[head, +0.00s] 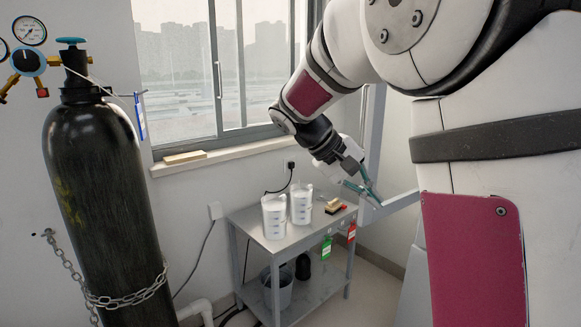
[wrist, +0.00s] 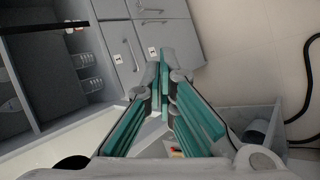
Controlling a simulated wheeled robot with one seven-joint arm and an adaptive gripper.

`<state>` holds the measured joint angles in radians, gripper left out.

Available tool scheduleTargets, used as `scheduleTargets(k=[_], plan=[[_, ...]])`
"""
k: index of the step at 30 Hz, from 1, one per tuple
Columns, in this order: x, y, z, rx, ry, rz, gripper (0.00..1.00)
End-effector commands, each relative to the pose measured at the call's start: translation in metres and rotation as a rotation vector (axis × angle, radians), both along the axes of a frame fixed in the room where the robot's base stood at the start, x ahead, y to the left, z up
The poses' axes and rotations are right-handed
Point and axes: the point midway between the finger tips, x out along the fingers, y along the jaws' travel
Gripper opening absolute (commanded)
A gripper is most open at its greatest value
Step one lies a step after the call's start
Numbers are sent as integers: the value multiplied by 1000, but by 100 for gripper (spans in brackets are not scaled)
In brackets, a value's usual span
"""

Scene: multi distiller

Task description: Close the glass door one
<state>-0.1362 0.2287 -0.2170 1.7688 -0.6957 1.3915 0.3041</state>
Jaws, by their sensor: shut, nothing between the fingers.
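A pale grey upright frame with a lower rail (head: 398,203), which looks like the glass door, shows in the head view right of the window. My arm hides part of it, and I cannot tell how far it stands open. My gripper (head: 376,199) has its teal fingers at the lower left corner of this frame; I cannot tell whether they touch it. In the wrist view my gripper (wrist: 166,62) is shut and empty, its fingers pointing toward grey cabinet fronts (wrist: 168,45). The door is not clearly visible in that view.
A grey metal cart (head: 300,240) with two white beakers (head: 275,216) stands below my gripper. A black gas cylinder (head: 98,200) with a chain stands at the left. In the wrist view, open shelves (wrist: 60,75) holding bottles are at the left and floor (wrist: 230,70) is at the right.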

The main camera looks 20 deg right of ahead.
Motion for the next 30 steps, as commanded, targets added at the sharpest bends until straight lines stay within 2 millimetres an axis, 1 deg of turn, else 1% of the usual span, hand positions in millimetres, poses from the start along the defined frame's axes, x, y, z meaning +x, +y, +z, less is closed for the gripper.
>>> scheduleTargets(k=[1, 3, 7, 12, 15, 18, 22, 26, 30], plan=[[21, -7, -1, -59, 15, 2, 0], [48, -17, -2, -142, 25, 6, 0], [96, -30, -6, -302, 38, 25, 0], [157, -35, -17, -516, 43, 76, 0], [187, -33, -25, -629, 37, 114, 0], [210, -28, -32, -720, 29, 149, 0], [229, -23, -40, -794, 20, 183, 0], [237, -21, -43, -826, 14, 198, 0], [237, -33, -43, -830, 14, 199, 0]])
